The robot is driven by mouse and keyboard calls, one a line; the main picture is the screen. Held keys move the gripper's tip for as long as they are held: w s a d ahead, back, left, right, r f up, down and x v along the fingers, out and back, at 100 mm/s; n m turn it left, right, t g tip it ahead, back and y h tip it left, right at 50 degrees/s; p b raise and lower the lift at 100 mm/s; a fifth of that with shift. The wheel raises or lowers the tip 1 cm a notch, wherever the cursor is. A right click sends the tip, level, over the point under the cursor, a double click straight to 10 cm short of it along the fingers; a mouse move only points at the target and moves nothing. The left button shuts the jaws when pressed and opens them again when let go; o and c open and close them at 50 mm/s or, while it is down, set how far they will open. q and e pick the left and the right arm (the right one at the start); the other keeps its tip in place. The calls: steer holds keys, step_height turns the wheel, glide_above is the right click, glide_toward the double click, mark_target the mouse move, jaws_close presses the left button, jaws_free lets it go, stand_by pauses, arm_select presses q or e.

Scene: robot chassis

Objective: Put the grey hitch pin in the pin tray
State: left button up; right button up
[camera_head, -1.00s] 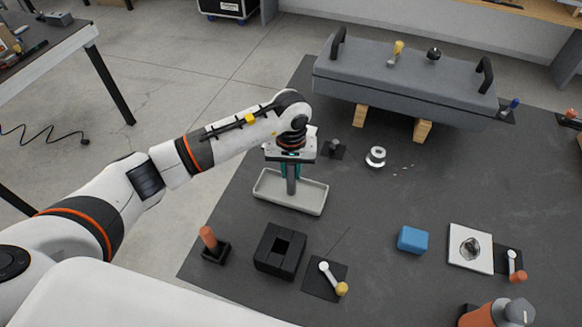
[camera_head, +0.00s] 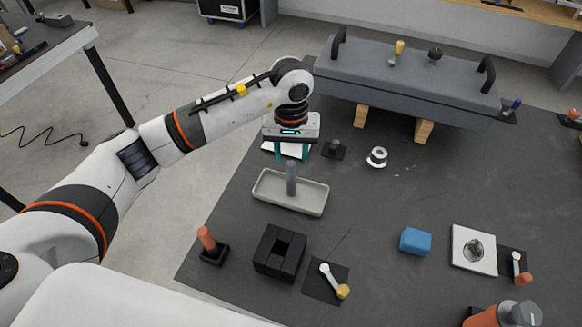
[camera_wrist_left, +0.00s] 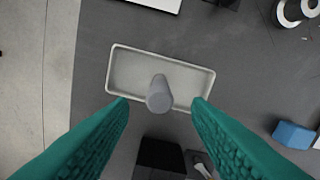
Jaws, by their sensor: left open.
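The grey hitch pin (camera_head: 291,180) stands upright in the pin tray (camera_head: 268,193), a shallow light-grey tray on the dark table. The pin also shows in the left wrist view (camera_wrist_left: 159,94), inside the tray's rim (camera_wrist_left: 112,72) near its lower side. My left gripper (camera_head: 291,156) is open and empty, above and behind the tray in the head view. Its teal fingers (camera_wrist_left: 160,110) are spread wide on both sides of the pin's line of view, apart from it. My right gripper is not in view.
A metal ring (camera_head: 377,157), a blue block (camera_head: 415,241) and a large grey case (camera_head: 405,81) are on the table.

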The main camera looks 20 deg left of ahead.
arm_select(q)
step_height(320, 180, up, 6)
steer(key=shift+f+b, duration=0.1)
steer(key=shift+b, duration=0.4)
